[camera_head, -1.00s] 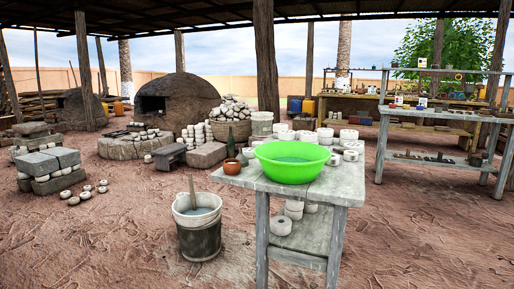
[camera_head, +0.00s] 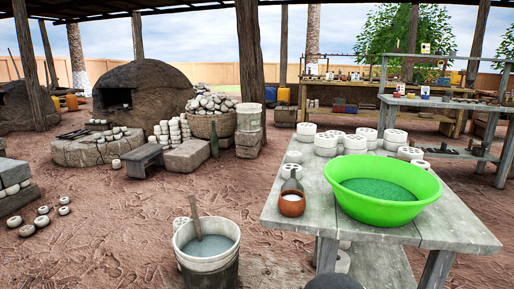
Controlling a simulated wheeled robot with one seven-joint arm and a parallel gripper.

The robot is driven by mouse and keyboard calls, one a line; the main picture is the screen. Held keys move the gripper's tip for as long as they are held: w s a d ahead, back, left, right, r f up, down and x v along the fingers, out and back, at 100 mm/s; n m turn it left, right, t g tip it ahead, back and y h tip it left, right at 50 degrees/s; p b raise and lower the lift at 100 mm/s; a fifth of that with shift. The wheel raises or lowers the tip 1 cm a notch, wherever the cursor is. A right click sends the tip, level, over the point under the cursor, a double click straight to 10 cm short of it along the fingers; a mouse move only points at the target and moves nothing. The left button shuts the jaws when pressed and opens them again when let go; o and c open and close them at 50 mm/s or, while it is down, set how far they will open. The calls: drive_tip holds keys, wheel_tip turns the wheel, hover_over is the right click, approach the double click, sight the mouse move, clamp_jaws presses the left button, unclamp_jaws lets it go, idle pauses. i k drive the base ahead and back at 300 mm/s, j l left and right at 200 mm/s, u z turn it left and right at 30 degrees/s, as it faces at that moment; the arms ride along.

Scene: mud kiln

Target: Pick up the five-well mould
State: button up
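Several round white moulds stand behind the green basin on the grey wooden table (camera_head: 288,218), some in stacks. One mould (camera_head: 396,137) at the back shows dark wells in its top; another mould (camera_head: 326,141) stands to its left. The wells are too small to count, so I cannot tell which mould has five. My gripper is not in view. A dark rounded shape at the bottom edge cannot be made out.
The green basin (camera_head: 385,212) of liquid takes up the table's right half. A brown pot (camera_head: 291,204) stands at its left. A bucket (camera_head: 206,262) with a stick stands on the ground left of the table.

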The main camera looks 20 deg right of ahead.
sight(291, 156)
drive_tip(key=i+j+z, duration=0.15)
drive_tip(key=i+j, duration=0.15)
drive_tip(key=i+j+z, duration=0.15)
drive_tip(key=i+j, duration=0.15)
drive_tip(key=i+j+z, duration=0.35)
drive_tip(key=i+j, duration=0.15)
drive_tip(key=j, duration=0.25)
drive_tip(key=i+j+z, duration=0.15)
drive_tip(key=j, duration=0.25)
drive_tip(key=i, duration=0.05)
